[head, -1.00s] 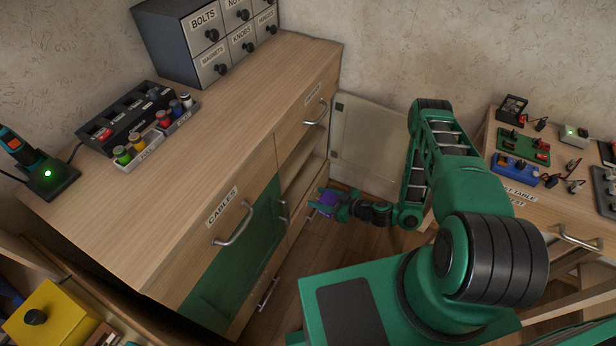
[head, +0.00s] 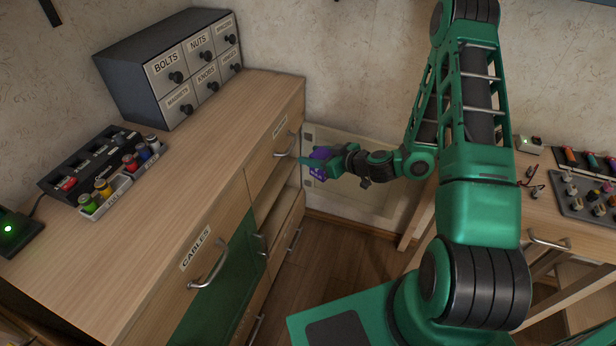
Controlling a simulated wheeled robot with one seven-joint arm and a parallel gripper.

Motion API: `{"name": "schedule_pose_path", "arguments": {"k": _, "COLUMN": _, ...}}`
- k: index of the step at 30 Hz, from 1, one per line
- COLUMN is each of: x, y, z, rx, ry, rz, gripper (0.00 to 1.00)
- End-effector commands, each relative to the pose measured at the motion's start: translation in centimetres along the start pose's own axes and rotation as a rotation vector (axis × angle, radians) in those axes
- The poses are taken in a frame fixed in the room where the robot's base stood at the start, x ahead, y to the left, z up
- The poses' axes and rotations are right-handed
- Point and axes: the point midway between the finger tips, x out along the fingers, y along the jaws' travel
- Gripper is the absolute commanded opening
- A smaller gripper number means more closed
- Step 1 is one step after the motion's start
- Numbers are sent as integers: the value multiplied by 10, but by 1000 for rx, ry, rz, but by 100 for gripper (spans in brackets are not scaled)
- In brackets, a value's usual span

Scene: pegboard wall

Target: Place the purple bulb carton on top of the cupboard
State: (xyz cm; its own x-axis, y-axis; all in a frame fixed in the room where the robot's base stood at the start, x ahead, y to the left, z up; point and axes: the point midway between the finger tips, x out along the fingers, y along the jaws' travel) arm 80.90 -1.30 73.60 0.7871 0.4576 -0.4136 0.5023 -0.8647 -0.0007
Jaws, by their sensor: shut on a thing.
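The purple bulb carton (head: 317,171) is held at the end of my arm, in front of the cupboard's right side and below its top edge. My gripper (head: 322,161) is shut on the carton, and its fingers cover part of it. The wooden cupboard (head: 165,225) stands at the left, with a labelled drawer, a CABLES front and an open shelf space. Its top is bare along the front and at the right end.
On the cupboard top stand a dark drawer cabinet (head: 175,65) labelled BOLTS and NUTS, a black battery charger rack (head: 88,163) and a tray of coloured cells (head: 104,194). A test table (head: 540,222) stands at the right. Metal handles (head: 209,270) stick out from the cupboard front.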

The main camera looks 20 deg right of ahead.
Motion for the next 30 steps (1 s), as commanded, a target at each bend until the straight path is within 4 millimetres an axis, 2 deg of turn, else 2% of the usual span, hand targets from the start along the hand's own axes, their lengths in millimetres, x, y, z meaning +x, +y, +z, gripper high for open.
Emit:
{"name": "schedule_pose_path", "arguments": {"k": 1, "x": -5, "y": 4, "z": -15, "rx": -5, "ry": 2, "rz": 12, "gripper": 24}}
{"name": "schedule_pose_path", "arguments": {"k": 3, "x": -12, "y": 8, "z": -31, "rx": 0, "ry": 1, "rz": 29, "gripper": 24}}
{"name": "schedule_pose_path", "arguments": {"k": 18, "x": -61, "y": 45, "z": -139, "rx": 59, "ry": 21, "rz": 170, "gripper": 24}}
{"name": "schedule_pose_path", "arguments": {"k": 24, "x": -73, "y": 55, "z": -161, "rx": 83, "ry": 32, "rz": 202, "gripper": 24}}
{"name": "schedule_pose_path", "arguments": {"k": 30, "x": -76, "y": 58, "z": -164, "rx": 91, "ry": 33, "rz": 211, "gripper": 24}}
